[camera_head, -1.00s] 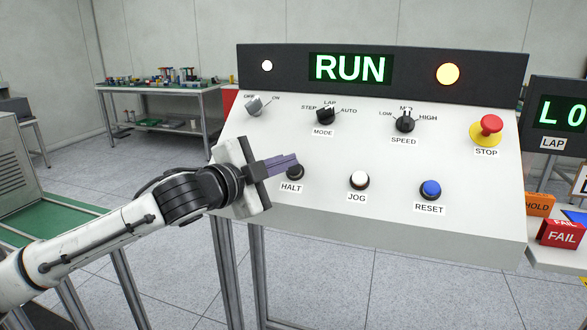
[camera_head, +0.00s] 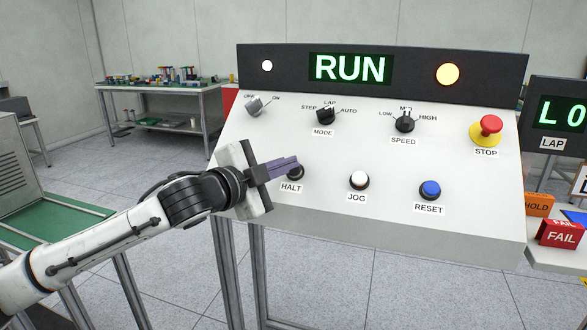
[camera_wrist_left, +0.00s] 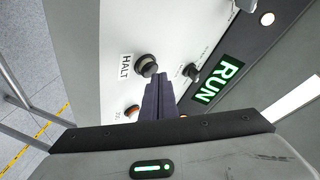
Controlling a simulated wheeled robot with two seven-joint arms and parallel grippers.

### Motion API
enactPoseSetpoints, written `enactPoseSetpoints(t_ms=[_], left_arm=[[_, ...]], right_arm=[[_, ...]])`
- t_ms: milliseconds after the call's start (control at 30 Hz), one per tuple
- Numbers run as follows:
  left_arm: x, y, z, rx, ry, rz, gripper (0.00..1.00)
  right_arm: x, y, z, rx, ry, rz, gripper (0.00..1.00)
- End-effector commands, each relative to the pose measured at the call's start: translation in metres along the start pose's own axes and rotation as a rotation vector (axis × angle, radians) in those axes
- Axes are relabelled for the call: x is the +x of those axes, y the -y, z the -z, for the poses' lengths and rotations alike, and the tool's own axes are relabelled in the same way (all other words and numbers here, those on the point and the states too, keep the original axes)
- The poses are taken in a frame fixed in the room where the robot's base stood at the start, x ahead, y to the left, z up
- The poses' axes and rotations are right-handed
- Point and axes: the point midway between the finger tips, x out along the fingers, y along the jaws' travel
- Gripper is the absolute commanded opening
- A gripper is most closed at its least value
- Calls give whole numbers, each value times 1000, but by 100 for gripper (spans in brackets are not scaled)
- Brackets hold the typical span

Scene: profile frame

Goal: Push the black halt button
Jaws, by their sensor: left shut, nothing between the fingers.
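The black halt button (camera_head: 296,172) sits at the lower left of the sloped white panel, above its HALT label. My left gripper (camera_head: 296,161) is shut and empty. Its purple-grey fingertips lie at the upper left of the button in the head view and partly cover it. In the left wrist view the black halt button (camera_wrist_left: 146,65) shows whole, with the shut fingers (camera_wrist_left: 158,80) beside and just below it. I cannot tell whether the tips touch the button. The display (camera_head: 349,68) reads RUN in green. My right gripper is not in view.
The same panel carries a white jog button (camera_head: 359,180), a blue reset button (camera_head: 430,189), a red stop button (camera_head: 490,125), a mode knob (camera_head: 326,116) and a speed knob (camera_head: 404,121). A cluttered bench (camera_head: 160,90) stands at the back left.

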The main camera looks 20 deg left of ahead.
Motion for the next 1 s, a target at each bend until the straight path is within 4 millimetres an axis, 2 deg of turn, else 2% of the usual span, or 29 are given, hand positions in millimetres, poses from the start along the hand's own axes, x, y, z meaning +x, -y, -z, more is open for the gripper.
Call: enactPoseSetpoints(t_ms=[1000], left_arm=[[8, -6, -7, 0, 2, -1, 0]], right_arm=[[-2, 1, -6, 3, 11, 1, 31]])
